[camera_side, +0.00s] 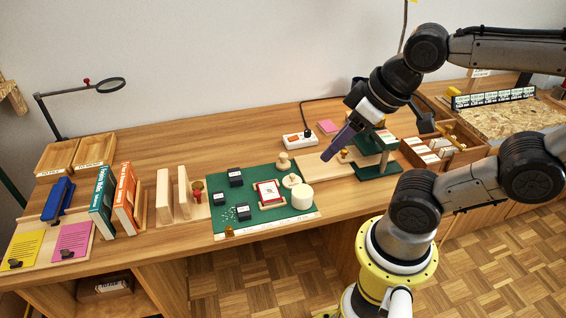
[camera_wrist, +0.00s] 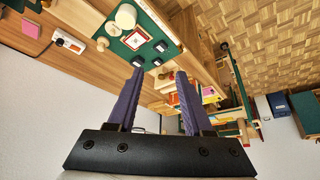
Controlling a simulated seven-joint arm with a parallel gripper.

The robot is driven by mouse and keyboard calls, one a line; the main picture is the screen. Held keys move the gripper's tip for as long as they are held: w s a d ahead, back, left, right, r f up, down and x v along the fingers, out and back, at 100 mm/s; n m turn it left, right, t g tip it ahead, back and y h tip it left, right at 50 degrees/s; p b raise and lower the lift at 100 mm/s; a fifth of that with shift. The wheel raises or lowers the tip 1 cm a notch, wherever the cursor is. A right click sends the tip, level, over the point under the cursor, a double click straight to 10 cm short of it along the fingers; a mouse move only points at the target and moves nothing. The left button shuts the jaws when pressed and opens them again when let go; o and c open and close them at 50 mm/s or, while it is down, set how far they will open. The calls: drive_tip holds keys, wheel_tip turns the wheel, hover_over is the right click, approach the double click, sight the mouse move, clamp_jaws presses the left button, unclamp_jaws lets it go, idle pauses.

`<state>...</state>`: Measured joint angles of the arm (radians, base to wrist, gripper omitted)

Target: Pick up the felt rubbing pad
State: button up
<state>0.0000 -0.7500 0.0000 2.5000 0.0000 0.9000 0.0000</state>
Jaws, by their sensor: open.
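The felt rubbing pad is not plain to single out. A thick cream cylinder (camera_side: 302,197), felt-like in look, stands at the front right of the green mat (camera_side: 256,221). A flat round wooden piece (camera_side: 291,181) and a knobbed wooden piece (camera_side: 283,163) are behind it. The cream cylinder also shows at the top of the wrist view (camera_wrist: 126,17). My gripper (camera_side: 328,156) is in the air right of the mat, tilted down and left, near the green press. In the wrist view its purple fingers (camera_wrist: 160,72) are apart with nothing between them.
The mat also holds a red-framed tile (camera_side: 268,193) and several black blocks (camera_side: 235,177). A green press (camera_side: 378,170) and a divided wooden box (camera_side: 463,156) stand right. Books (camera_side: 125,197) and wooden uprights stand left. A white power strip (camera_side: 300,140) lies behind.

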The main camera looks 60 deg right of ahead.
drive_tip(key=o, duration=0.6)
drive_tip(key=w+d+r+m, duration=0.1)
drive_tip(key=w+r+m, duration=0.4)
drive_tip(key=w+m, duration=0.15)
drive_tip(key=m+g, duration=0.6)
drive_tip(key=m, duration=0.6)
hover_over(283, 155)
wheel_tip(283, 155, down, 21)
drive_tip(key=shift+n, duration=0.25)
wheel_tip(283, 155, down, 13)
drive_tip(key=shift+d+f, duration=0.1)
